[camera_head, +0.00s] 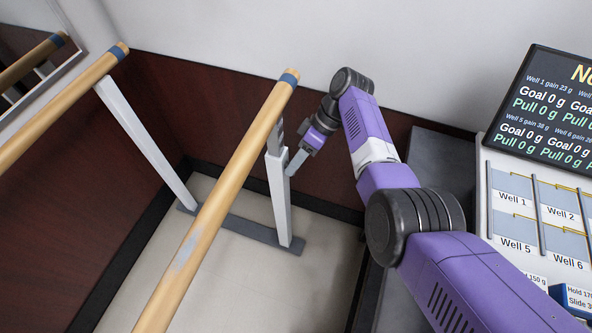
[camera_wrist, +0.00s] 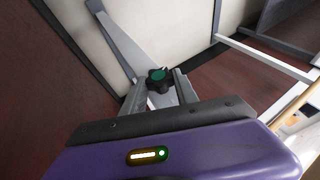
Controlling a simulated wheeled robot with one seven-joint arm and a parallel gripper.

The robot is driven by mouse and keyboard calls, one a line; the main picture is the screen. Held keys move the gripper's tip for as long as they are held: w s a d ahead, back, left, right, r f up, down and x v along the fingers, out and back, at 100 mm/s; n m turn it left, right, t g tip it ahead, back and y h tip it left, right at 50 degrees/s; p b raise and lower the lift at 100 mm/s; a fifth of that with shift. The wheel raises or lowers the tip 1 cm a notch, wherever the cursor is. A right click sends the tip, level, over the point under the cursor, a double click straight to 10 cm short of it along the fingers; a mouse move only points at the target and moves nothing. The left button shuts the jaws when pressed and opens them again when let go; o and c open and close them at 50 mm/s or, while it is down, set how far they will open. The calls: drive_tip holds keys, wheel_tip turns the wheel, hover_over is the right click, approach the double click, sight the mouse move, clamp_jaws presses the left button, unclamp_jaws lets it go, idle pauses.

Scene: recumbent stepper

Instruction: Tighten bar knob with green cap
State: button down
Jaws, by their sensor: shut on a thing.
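The bar knob (camera_wrist: 157,79) is a black lobed knob with a green cap. It sits in the middle of the wrist view, between the two grey fingers of my gripper (camera_wrist: 158,88). My gripper is shut on the knob, against the post. In the head view my gripper (camera_head: 295,164) reaches down to the right side of the white post (camera_head: 280,200), which holds up the near wooden bar (camera_head: 225,180). The knob is hidden in the head view.
A second wooden bar (camera_head: 60,108) with its own white post (camera_head: 145,142) stands to the left. Grey base feet (camera_head: 245,230) lie on the pale floor. A dark red wall panel is close behind. A board with wells (camera_head: 515,200) and a dark screen (camera_head: 550,105) stand at the right.

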drive_tip(key=shift+w+f+g+y+b, duration=0.25)
drive_tip(key=shift+f+g+y+b, duration=0.4)
drive_tip(key=shift+b, duration=3)
drive_tip(key=shift+r+m+g+b, duration=0.2)
drive_tip(key=shift+m+g+b, duration=0.15)
drive_tip(key=shift+b, duration=0.9)
drive_tip(key=shift+r+g+b, duration=0.3)
drive_tip(key=shift+g+b, duration=0.2)
drive_tip(key=shift+b, duration=1.15)
drive_tip(key=c, duration=0.9)
unclamp_jaws()
drive_tip(key=shift+c, duration=0.2)
wheel_tip(320, 180, up, 20)
drive_tip(key=p, duration=1.7)
drive_tip(key=shift+p, duration=0.4)
